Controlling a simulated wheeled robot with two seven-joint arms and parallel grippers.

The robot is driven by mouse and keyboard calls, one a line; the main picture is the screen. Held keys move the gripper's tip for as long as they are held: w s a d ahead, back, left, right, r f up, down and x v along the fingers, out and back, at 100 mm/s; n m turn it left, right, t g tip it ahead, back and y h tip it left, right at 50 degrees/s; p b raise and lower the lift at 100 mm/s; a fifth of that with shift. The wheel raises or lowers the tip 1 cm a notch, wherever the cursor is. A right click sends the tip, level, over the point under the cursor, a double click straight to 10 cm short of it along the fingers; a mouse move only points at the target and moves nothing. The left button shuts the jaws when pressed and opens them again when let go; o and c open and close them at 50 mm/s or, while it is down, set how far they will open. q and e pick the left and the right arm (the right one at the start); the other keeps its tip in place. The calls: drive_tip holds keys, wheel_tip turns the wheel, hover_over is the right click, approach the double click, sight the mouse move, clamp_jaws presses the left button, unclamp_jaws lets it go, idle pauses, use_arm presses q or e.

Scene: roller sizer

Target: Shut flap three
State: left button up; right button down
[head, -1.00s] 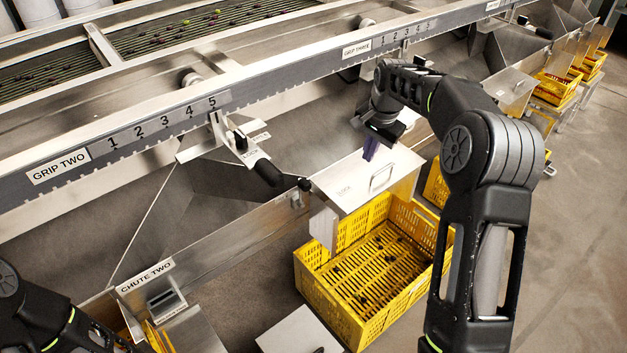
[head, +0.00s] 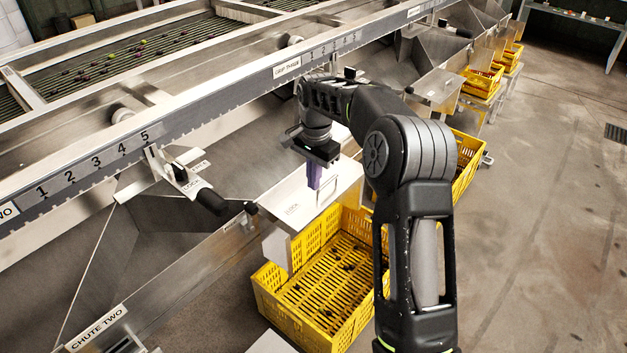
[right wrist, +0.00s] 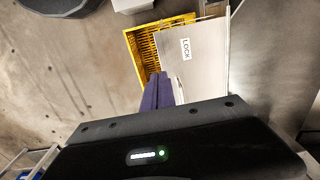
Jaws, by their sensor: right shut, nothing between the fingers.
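A pale metal flap (head: 343,190) with a bar handle and lettering reading LOCK juts out over a yellow crate, roughly level. Its number is not readable, so I cannot tell whether it is flap three. My right gripper (head: 314,184) is shut and empty, its purple fingers pointing down, in front of the flap's plate in the picture. I cannot tell whether they touch it. In the right wrist view the purple fingers (right wrist: 158,92) lie beside the edge of the flap (right wrist: 205,72) with its LOCK label. My left gripper is not in view.
The yellow crate (head: 268,292) with some dark fruit stands below the flap. A lock lever with a black handle (head: 210,201) is to the left. The rail (head: 225,97) runs behind, with a GRIP THREE label. More flaps and crates (head: 482,80) stand farther back. The floor at right is clear.

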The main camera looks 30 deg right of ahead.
sight(312, 218)
drive_tip(key=f, duration=1.1)
drive_tip(key=shift+w+f, duration=0.2)
drive_tip(key=shift+f, duration=0.15)
